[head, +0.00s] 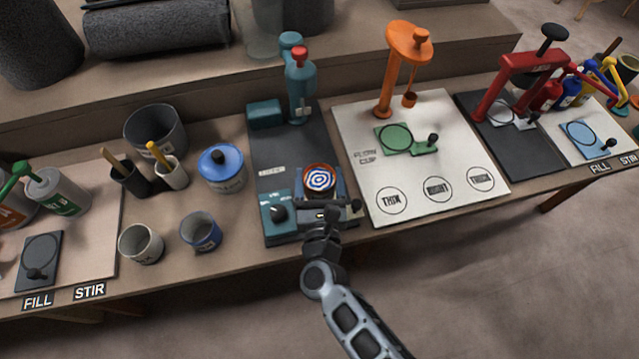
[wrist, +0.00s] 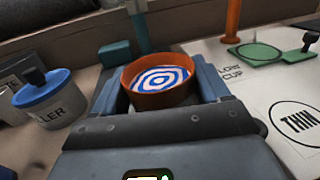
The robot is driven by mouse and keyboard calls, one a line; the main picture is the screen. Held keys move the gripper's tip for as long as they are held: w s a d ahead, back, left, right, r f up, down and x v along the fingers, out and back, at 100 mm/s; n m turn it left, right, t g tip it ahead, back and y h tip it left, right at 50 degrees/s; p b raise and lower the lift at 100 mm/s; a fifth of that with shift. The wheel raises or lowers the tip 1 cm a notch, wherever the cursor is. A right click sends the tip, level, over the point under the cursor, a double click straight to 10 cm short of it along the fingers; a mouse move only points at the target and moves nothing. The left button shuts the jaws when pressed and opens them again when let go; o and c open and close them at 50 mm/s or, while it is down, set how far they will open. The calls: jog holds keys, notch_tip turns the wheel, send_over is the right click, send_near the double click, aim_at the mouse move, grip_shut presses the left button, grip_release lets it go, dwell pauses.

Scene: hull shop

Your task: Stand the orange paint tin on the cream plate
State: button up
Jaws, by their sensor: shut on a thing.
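The orange paint tin (head: 320,180) is round and open-topped, with blue and white rings of paint inside. It is upright at the front of the teal machine. It also shows in the wrist view (wrist: 158,101), between the jaws. My gripper (head: 322,196) is shut on the tin from the front, one jaw on each side. The tin's underside is hidden, so I cannot tell whether it touches what is below. I cannot pick out a cream plate for certain; a pale cream board (head: 460,150) lies right of the machine, and a plate under the tin would be hidden.
The teal machine (head: 299,90) rises behind the tin, with a knobbed box (head: 278,214) at left. A blue-lidded pot (head: 221,172) and cups stand further left. An orange stand (head: 388,75) and a green plate (head: 396,138) are on the pale board, whose front has free room.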

jog(key=shift+f, duration=0.9)
jog(key=shift+f, duration=0.15)
jog(key=o, duration=1.2)
jog(key=shift+r, duration=0.25)
jog(key=s, duration=0.8)
jog(key=s+d, duration=0.1)
jog(key=s, duration=0.3)
jog(key=shift+f, duration=0.15)
